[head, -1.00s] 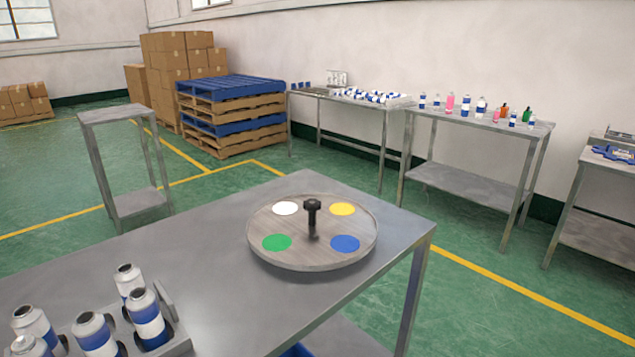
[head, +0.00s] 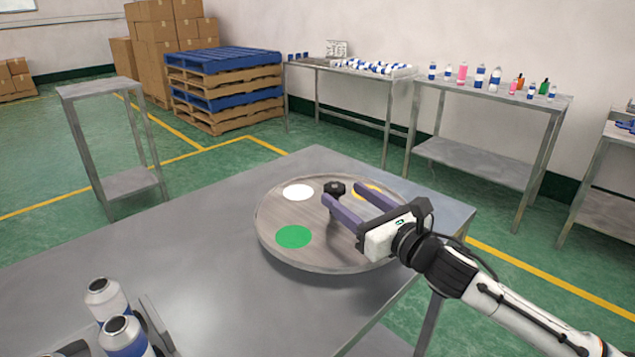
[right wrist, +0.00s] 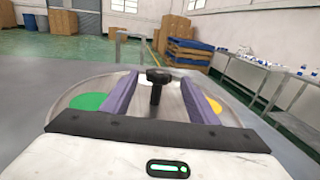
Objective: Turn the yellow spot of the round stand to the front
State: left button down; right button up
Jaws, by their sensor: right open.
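The round stand (head: 275,235) is a grey-brown disc on the near table, with a black knob (head: 334,188) upright at its middle. Its white spot (head: 298,192) is at the back left and its green spot (head: 294,237) at the front left. The blue spot is hidden behind my right gripper (head: 342,193). That gripper is open over the disc, and the knob (right wrist: 157,77) appears between its purple fingers, with gaps either side.
Silver-and-blue cans (head: 124,337) stand in a holder at the table's front left. The grey table (head: 190,235) is bare between them and the stand. A small empty side table (head: 98,88), stacked pallets (head: 225,85) and bottle tables (head: 492,95) stand farther back.

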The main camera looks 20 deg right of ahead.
aim_at(329, 183)
jog(key=w, duration=0.3)
jog(key=w+a, duration=0.1)
jog(key=w, duration=0.5)
jog(key=shift+a+p, duration=0.25)
jog(key=shift+p, duration=0.05)
jog(key=shift+s, duration=0.1)
grip_shut()
jog(key=shift+d, duration=0.1)
